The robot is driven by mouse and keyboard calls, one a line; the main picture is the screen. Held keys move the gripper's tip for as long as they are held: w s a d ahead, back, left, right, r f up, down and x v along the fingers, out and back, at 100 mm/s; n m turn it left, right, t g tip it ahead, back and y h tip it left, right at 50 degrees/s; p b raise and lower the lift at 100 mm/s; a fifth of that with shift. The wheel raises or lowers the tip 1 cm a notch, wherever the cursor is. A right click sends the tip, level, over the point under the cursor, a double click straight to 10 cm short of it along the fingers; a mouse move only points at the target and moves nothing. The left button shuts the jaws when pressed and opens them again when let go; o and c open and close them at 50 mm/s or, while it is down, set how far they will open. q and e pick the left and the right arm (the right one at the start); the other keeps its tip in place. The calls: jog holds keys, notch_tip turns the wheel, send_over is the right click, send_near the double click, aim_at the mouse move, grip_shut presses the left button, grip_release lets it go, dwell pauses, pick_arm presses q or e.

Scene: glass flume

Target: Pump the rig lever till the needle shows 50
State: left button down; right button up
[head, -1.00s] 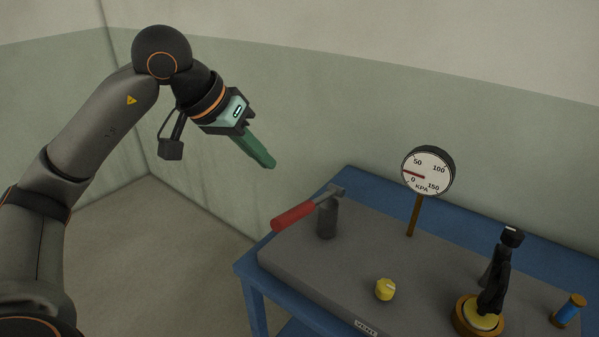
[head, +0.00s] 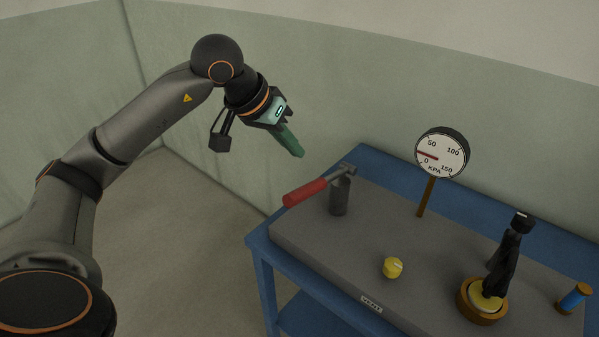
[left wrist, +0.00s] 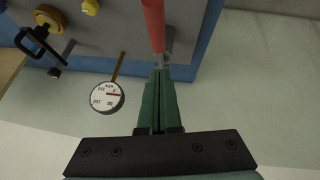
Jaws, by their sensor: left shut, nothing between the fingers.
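The rig lever has a red handle (head: 305,192) on a short grey post (head: 340,196) at the rig's left end. The handle slopes down to the left. The gauge (head: 442,153) is a white dial on a brown stem; its red needle lies between 0 and 50, nearer 0. My left gripper (head: 299,153) has its green fingers shut and empty, above the handle and apart from it. In the left wrist view, the fingertips (left wrist: 160,74) point towards the lever, with the red handle (left wrist: 153,24) beyond them and the gauge (left wrist: 107,97) to the left. My right gripper is not in view.
The grey rig slab (head: 330,245) lies on a blue table (head: 256,244). It carries a yellow knob (head: 393,267), a black upright handle on a gold base (head: 482,303) and a blue-and-orange cylinder (head: 574,298). A wall (head: 330,90) stands behind. Floor left of the table is clear.

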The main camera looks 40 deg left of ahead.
pick_arm(q)
send_over(306, 192)
jog(key=w+a, duration=0.1)
jog(key=a, duration=0.1)
notch_tip(306, 192, down, 4)
jog(key=f, duration=0.1)
jog(key=shift+s+f, duration=0.25)
jog(key=shift+f, duration=0.4)
